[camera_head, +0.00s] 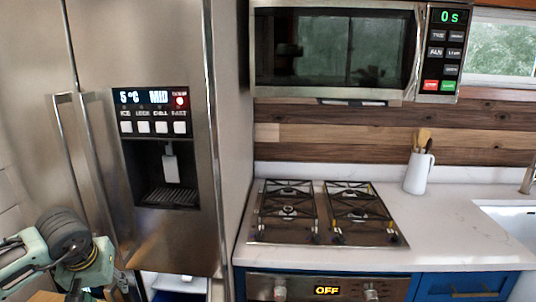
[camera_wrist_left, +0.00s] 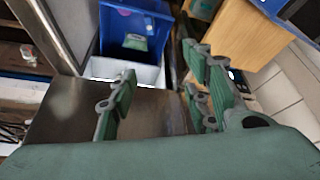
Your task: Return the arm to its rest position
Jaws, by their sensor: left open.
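My left arm (camera_head: 70,250) comes in at the lower left of the head view, in front of the steel fridge. In the left wrist view my left gripper (camera_wrist_left: 160,95) has its green-padded fingers spread apart, with nothing between them. The fingers point toward a steel panel and a blue container. My right arm and gripper do not show in either view.
The fridge (camera_head: 170,235) with its dispenser fills the left side. Right of it are a gas hob (camera_head: 325,212), a microwave (camera_head: 335,50) and a white jug (camera_head: 418,172) with utensils. The wrist view shows a blue bin (camera_wrist_left: 122,30) and a wooden panel (camera_wrist_left: 240,45).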

